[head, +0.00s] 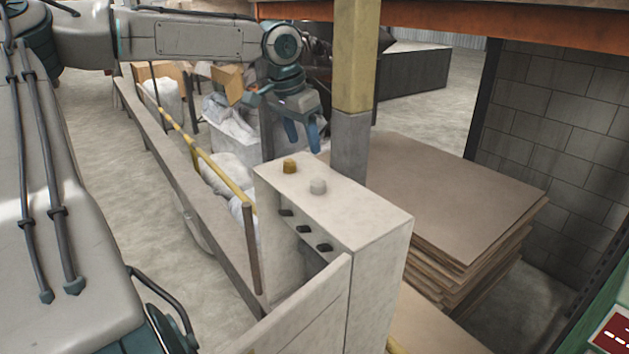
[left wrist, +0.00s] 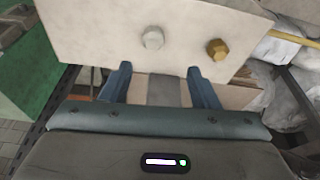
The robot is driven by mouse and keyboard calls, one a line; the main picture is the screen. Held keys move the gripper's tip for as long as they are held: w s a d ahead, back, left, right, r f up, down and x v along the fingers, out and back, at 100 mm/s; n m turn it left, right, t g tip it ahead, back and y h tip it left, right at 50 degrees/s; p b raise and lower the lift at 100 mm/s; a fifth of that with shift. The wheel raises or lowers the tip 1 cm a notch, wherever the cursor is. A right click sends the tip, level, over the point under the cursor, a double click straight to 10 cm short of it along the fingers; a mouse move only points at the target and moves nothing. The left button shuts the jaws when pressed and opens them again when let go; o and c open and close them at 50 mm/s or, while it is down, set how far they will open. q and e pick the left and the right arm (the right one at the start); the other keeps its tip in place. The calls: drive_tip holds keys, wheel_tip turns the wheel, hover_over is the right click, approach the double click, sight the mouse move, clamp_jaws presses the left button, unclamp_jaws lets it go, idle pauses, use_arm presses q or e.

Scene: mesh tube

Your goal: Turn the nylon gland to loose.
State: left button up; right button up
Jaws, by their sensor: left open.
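The nylon gland (head: 318,186) is a pale grey-white hex knob on the top of a pale box (head: 374,216). A brass-coloured gland (head: 289,166) sits beside it. My left gripper (head: 304,142) is open and empty, with its blue fingers pointing down just behind the box's far edge. In the left wrist view, the nylon gland (left wrist: 153,38) is beyond the fingertips of my left gripper (left wrist: 160,68), and the brass gland (left wrist: 217,49) is to the right. The fingers touch neither gland. My right gripper does not show.
A yellow and grey post (head: 352,120) stands close behind the box. Stacked brown boards (head: 462,190) lie to the right. Three dark holes (head: 304,229) are in the box's front side. A yellow rail (head: 215,168) and white bags lie to the left.

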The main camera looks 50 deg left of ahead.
sight(316, 180)
use_arm(q)
drive_tip(key=f+m+h, duration=0.1)
drive_tip(key=f+m, duration=0.1)
drive_tip(key=w+f+m+h+p, duration=0.1)
drive_tip(key=f+m, duration=0.2)
drive_tip(key=w+f+m+p, duration=0.1)
drive_tip(key=f+m, duration=0.1)
drive_tip(key=f, duration=0.1)
drive_tip(key=shift+w+d+f+m+h, duration=0.1)
drive_tip(key=shift+w+f+m+h, duration=0.05)
drive_tip(key=shift+f+m+h, duration=0.2)
drive_tip(key=shift+x, duration=1)
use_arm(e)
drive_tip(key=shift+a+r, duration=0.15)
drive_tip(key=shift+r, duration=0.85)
use_arm(q)
drive_tip(key=c, duration=1)
drive_tip(key=shift+o, duration=0.2)
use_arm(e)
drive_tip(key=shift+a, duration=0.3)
